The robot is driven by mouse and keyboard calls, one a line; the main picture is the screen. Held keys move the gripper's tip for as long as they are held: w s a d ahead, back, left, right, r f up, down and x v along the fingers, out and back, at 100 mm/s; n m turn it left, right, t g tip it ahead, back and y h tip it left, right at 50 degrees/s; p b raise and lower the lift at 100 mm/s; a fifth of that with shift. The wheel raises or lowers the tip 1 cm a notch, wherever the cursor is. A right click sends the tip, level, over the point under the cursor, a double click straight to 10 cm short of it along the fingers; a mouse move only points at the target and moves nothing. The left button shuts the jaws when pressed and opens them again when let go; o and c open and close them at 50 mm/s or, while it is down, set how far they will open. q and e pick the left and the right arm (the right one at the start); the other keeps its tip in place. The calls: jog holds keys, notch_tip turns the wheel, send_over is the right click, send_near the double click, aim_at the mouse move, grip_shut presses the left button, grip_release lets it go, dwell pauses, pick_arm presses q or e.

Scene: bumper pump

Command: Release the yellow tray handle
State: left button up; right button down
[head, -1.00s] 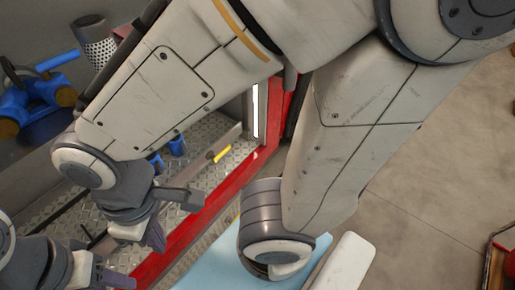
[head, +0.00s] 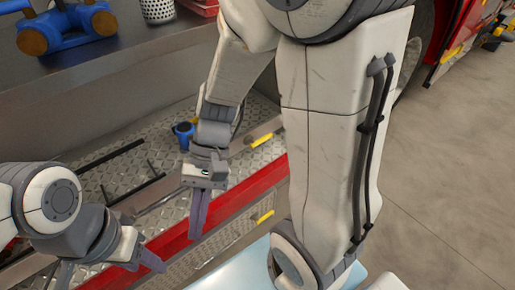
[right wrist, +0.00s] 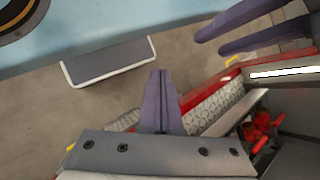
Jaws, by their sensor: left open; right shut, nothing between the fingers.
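A yellow handle (head: 261,140) shows on a grey bar above the diamond-plate tray (head: 165,148). A second yellow handle (head: 265,217) sits lower, below the red front edge (head: 232,206). I cannot tell which one the task means. My right gripper (head: 196,228) is shut and empty, pointing down over the red edge, left of both handles and apart from them. Its closed fingers (right wrist: 160,80) also show in the right wrist view. My left gripper (head: 142,272) is open at the lower left, away from both handles. Its two parted fingers (right wrist: 245,32) show in the right wrist view.
A blue device (head: 68,25) and a perforated cup (head: 157,10) stand on the upper shelf. A small blue fitting (head: 184,132) lies behind my right gripper. Open floor (head: 450,150) lies to the right, with a red vehicle part at the top right.

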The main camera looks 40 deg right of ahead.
jog(key=w+d+f+m+t+y+b, duration=0.7)
jog(key=w+d+f+m+t+b, duration=0.6)
jog(key=w+f+m+b, duration=0.3)
jog(key=m+t+h+b, duration=0.8)
jog(key=m+t+h, duration=0.3)
jog(key=m, duration=0.4)
send_near(272, 163)
notch_tip(272, 163, up, 4)
jog(key=h, duration=0.1)
pick_arm(q)
notch_tip(272, 163, down, 27)
pick_arm(e)
jog(key=shift+w+r+g, duration=0.3)
pick_arm(q)
jog(key=shift+f, duration=0.15)
